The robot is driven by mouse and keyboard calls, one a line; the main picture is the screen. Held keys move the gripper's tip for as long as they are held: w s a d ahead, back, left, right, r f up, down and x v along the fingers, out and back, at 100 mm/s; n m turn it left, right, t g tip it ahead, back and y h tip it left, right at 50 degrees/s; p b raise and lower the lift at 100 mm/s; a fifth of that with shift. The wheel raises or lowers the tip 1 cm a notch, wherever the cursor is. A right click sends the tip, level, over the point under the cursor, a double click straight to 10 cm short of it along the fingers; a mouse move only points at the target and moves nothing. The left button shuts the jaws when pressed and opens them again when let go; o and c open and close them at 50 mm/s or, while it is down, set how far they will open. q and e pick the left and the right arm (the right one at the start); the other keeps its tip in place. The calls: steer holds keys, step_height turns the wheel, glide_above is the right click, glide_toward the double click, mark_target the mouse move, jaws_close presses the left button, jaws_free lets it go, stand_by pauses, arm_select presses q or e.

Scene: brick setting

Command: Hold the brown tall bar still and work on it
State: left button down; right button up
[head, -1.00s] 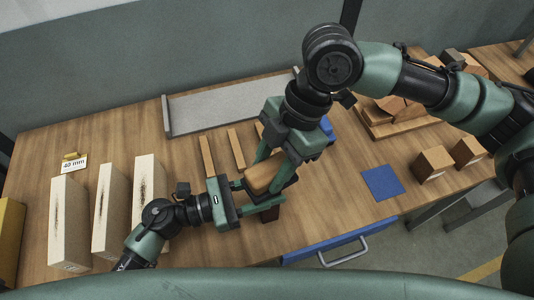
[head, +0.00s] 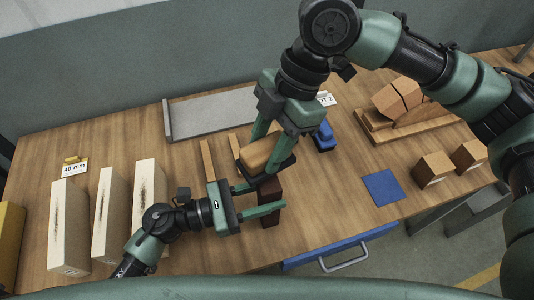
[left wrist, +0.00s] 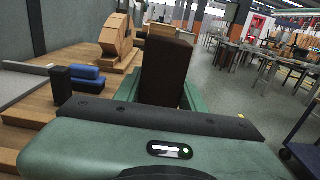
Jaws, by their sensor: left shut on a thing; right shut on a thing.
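The brown tall bar (head: 269,191) is dark brown and stands upright near the table's front edge. My left gripper (head: 266,197) is shut on it from the left, one finger on either side. In the left wrist view the bar (left wrist: 166,72) rises between the fingers. My right gripper (head: 265,146) comes down from above and is shut on a wooden block with a dark underside (head: 257,154). This block is at the far side of the bar's top and partly overlaps it in the head view. I cannot tell whether they touch.
Pale tall blocks (head: 110,215) stand at the left by a "40 mm" label (head: 74,169). Thin wooden strips (head: 207,158) and a grey tray (head: 210,112) lie behind. A blue block (head: 323,137), blue square (head: 382,185) and wooden blocks (head: 433,168) are to the right. An open blue drawer (head: 340,246) juts out in front.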

steer(key=shift+r, duration=1.85)
arm_select(q)
steer(key=c, duration=0.8)
jaws_free()
steer(key=shift+o, duration=0.2)
steer(key=v, duration=1.2)
